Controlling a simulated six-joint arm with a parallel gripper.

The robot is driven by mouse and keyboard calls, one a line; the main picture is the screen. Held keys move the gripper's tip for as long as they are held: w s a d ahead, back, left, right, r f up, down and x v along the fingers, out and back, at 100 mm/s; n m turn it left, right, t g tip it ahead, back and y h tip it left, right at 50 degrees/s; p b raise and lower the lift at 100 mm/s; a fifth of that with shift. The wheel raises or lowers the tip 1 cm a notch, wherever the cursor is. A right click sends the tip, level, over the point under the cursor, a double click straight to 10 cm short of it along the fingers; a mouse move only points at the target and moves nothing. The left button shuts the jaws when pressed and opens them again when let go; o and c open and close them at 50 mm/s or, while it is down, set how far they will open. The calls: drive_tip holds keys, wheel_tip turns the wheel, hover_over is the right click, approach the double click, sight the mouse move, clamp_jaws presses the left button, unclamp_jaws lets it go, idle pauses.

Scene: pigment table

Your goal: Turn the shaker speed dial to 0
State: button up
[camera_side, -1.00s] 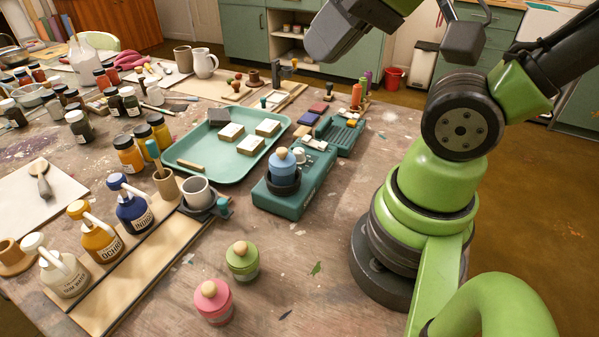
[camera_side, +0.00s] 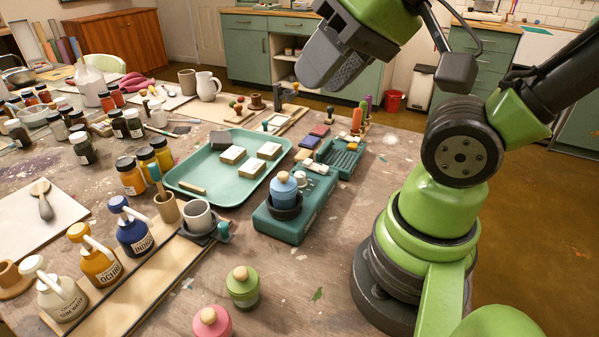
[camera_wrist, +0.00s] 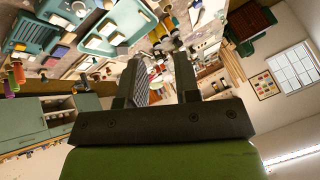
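The shaker (camera_side: 290,227) is a teal box in the middle of the table in the side view. A blue jar (camera_side: 284,183) with a tan knob sits in a dark cup on top of it. Small pale parts (camera_side: 317,167) show on its top behind the jar. Which of them is the speed dial, and its setting, is too small to tell. My gripper (camera_side: 327,72) is high above the far side of the table, well apart from the shaker. In the wrist view, its two fingers (camera_wrist: 158,66) stand apart with nothing between them.
A teal tray (camera_side: 184,187) with several pale blocks lies left of the shaker. A ridged teal rack (camera_side: 342,158) stands behind it. A grey cup (camera_side: 198,215) is to its left. A green jar (camera_side: 242,290) and pink jar (camera_side: 211,325) stand in front. Bare table lies around the jars.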

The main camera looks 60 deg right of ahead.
drive_tip(key=o, duration=0.3)
drive_tip(key=w+d, duration=0.1)
drive_tip(key=w+d+f+g+h, duration=0.1)
drive_tip(key=w, duration=0.1)
drive_tip(key=w+d+f+g, duration=0.1)
drive_tip(key=w, duration=0.1)
drive_tip(key=shift+d+f+n, duration=0.25)
drive_tip(key=shift+n, duration=0.05)
drive_tip(key=shift+o, duration=0.2)
drive_tip(key=n+g+h, duration=0.1)
drive_tip(key=n+g, duration=0.1)
drive_tip(key=g, duration=0.3)
hover_over(300, 174)
wheel_tip(300, 174, down, 13)
drive_tip(key=shift+d+f, duration=0.1)
drive_tip(key=shift+f, duration=0.6)
wheel_tip(300, 174, down, 9)
drive_tip(key=c, duration=0.9)
